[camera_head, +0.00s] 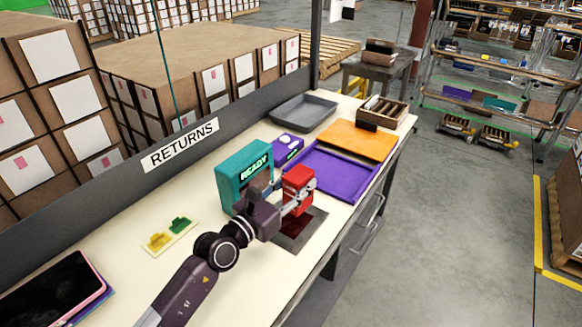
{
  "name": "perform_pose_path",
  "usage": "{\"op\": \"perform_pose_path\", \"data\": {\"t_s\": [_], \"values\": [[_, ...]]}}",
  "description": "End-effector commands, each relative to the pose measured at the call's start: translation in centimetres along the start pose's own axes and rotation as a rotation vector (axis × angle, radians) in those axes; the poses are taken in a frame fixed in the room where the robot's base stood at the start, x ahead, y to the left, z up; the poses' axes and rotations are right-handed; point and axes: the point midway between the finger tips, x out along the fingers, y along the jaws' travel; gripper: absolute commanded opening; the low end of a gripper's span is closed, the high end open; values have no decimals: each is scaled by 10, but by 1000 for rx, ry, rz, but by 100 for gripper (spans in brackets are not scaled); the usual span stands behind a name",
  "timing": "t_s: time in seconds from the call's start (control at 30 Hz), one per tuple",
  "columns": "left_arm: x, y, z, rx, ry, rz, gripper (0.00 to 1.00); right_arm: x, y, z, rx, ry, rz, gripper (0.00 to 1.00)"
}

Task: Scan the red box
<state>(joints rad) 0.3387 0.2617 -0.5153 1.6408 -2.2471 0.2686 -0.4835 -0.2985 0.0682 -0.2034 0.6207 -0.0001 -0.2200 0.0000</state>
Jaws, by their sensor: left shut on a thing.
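The red box (298,181) is held in my left gripper (294,200), whose fingers are shut on it. The box is above the dark scanner plate (299,232) in the bench top and just right of the teal scanner housing (231,171). The housing's display reads "READY". I cannot tell exactly how high the box is above the plate. The gripper and wrist hide part of the box and of the housing's lower front. My right gripper is not in view.
Behind the scanner are a purple device (287,146), a purple tray (357,186), an orange mat (357,139), a grey tray (303,112) and a wooden crate (387,110). A tablet (50,292) lies front left. A low wall with a RETURNS sign (180,145) runs along the left.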

Motion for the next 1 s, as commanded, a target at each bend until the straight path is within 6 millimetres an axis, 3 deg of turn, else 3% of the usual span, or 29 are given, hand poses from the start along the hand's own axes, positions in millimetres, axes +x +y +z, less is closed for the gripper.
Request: {"op": "perform_pose_path", "data": {"t_s": [0.2, 0.47, 1.0], "values": [[25, 34, 12, 5, -3, 0, 7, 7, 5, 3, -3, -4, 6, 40], [33, 48, 14, 0, -3, 5, 7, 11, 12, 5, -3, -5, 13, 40], [33, 48, -45, 1, -4, 5, 7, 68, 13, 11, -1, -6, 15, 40]]}}
